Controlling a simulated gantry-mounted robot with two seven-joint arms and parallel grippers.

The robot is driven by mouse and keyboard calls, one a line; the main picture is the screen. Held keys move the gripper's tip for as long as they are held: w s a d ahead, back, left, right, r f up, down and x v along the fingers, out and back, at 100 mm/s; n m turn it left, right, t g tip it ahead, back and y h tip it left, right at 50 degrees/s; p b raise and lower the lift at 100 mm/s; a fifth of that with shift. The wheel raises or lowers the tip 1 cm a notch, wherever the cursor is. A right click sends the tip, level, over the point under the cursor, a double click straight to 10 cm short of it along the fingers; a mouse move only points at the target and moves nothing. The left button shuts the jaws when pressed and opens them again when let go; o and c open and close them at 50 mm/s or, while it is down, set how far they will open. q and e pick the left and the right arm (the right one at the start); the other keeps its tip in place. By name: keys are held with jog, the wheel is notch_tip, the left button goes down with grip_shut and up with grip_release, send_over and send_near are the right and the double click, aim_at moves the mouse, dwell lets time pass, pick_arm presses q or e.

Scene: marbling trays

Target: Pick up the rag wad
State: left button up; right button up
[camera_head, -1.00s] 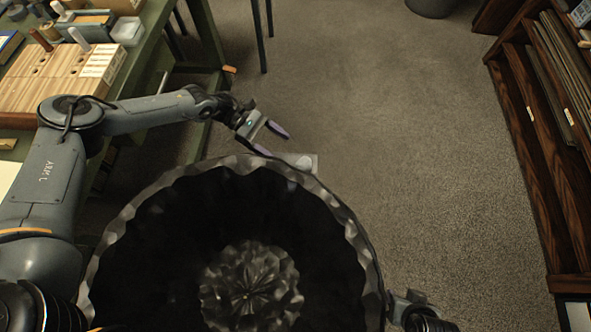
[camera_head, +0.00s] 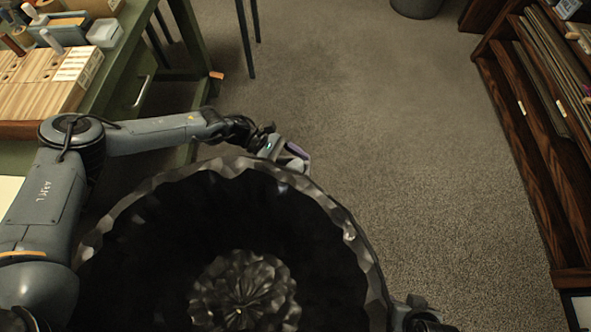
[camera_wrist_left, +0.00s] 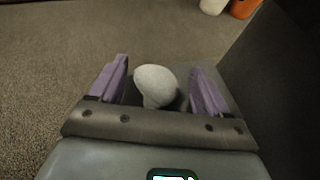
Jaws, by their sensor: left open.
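A pale, rounded lump that looks like the rag wad (camera_wrist_left: 155,80) shows in the left wrist view, between the two purple fingers of my left gripper. The fingers stand apart on either side of it, with a gap to the right one. I cannot tell whether the left finger touches it. In the head view my left gripper (camera_head: 297,152) is low over the floor at the far rim of the large dark rounded shape, and the wad is hidden there. Part of my right arm shows at the bottom, but no right fingers can be seen.
A green table (camera_head: 125,65) with wooden blocks stands at the left. A dark wooden rack (camera_head: 515,130) stands at the right. The carpet (camera_head: 370,100) between them is clear. An orange object (camera_wrist_left: 245,8) and a white one (camera_wrist_left: 212,5) show at the wrist view's top.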

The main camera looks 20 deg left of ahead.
pick_arm(q)
jog(key=shift+d+f, duration=0.1)
jog(key=shift+d, duration=0.15)
jog(key=shift+a, duration=0.1)
jog(key=shift+c, duration=0.2)
jog(key=c, duration=1)
